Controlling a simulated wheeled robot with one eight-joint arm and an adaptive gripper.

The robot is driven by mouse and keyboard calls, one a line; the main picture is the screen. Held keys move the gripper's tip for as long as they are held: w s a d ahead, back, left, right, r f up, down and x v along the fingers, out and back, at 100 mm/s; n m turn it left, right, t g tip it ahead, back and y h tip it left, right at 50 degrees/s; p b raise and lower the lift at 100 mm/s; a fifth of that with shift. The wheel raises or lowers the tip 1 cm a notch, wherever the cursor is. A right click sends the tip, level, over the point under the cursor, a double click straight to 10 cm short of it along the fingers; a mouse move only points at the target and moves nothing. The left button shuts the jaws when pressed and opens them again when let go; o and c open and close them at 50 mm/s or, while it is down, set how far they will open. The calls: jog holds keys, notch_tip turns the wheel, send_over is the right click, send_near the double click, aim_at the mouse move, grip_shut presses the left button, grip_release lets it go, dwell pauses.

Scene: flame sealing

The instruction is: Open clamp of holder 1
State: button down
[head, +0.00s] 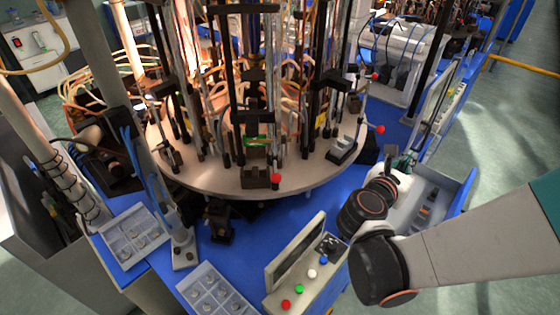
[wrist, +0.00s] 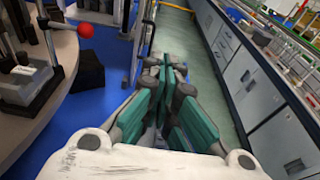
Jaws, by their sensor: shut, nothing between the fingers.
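A round turntable (head: 232,181) carries several upright holders with dark rods and clamps. Red-knobbed clamp levers show at its front (head: 277,179), right side (head: 380,129) and far right (head: 375,76). I cannot tell which one belongs to holder 1. In the head view my gripper (head: 398,160) is right of the turntable, partly hidden by my wrist.
A control panel (head: 307,277) with coloured buttons stands at the front of the blue table. Parts trays lie at the left (head: 131,237) and front (head: 214,292). Open floor lies to the right.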

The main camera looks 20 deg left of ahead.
jog(key=s+a+n+y, duration=0.2)
jog(key=s+a+y, duration=0.1)
jog(key=a, duration=0.7)
jog(key=shift+s+a+r+t, duration=0.15)
jog(key=shift+s+r+t, duration=0.2)
jog(key=shift+s, duration=0.4)
jog(key=b, duration=0.3)
send_near(369, 124)
jog(key=w+d+f, duration=0.3)
jog(key=d, duration=0.1)
jog(key=shift+w, duration=0.6)
jog(key=shift+w+d, duration=0.1)
jog(key=shift+d, duration=0.05)
